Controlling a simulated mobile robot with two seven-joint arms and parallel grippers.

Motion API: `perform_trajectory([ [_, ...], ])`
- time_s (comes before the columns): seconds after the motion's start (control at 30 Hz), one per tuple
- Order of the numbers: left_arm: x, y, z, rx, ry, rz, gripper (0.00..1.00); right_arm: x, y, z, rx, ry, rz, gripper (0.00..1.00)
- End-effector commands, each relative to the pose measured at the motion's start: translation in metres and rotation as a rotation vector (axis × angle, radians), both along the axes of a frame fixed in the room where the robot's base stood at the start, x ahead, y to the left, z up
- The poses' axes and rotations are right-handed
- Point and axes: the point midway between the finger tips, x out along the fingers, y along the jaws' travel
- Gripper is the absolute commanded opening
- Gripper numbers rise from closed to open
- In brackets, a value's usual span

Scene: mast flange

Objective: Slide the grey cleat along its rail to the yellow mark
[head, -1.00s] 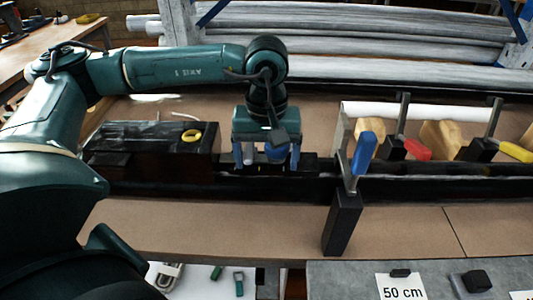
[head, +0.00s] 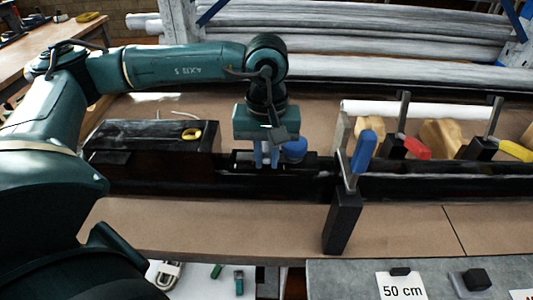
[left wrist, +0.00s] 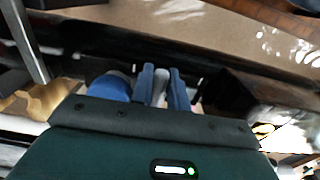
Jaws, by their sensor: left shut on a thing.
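My left gripper (head: 267,162) points down over the long black mast (head: 290,186), near the middle of the head view. Its two blue fingers are close together. In the left wrist view the fingers (left wrist: 162,88) are shut on a slim grey piece, the grey cleat (left wrist: 160,86), which shows upright between them. The cleat is mostly hidden by the fingers in the head view. A round blue knob (head: 295,148) sits just right of the fingers. The rail under the gripper is dark and hard to make out. I cannot make out the yellow mark. My right gripper is out of view.
A clamp with a blue handle (head: 364,152) stands right of the gripper across the mast. Clamps with red (head: 417,148) and yellow (head: 515,151) handles stand farther right.

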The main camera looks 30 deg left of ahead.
Motion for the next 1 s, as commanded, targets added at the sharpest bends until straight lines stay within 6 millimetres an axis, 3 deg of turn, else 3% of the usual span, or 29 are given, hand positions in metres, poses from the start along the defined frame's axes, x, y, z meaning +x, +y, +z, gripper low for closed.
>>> perform_trajectory([
  [0.93, 0.008, -0.012, 0.000, 0.000, -0.001, -0.001, 0.00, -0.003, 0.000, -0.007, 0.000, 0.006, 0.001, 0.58],
  [0.97, 0.008, -0.013, 0.000, 0.000, -0.001, -0.001, 0.17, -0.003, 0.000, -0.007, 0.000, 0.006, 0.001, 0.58],
  [1.0, 0.008, -0.012, 0.000, 0.000, -0.001, -0.001, 0.20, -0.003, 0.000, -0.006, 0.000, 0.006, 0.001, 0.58],
])
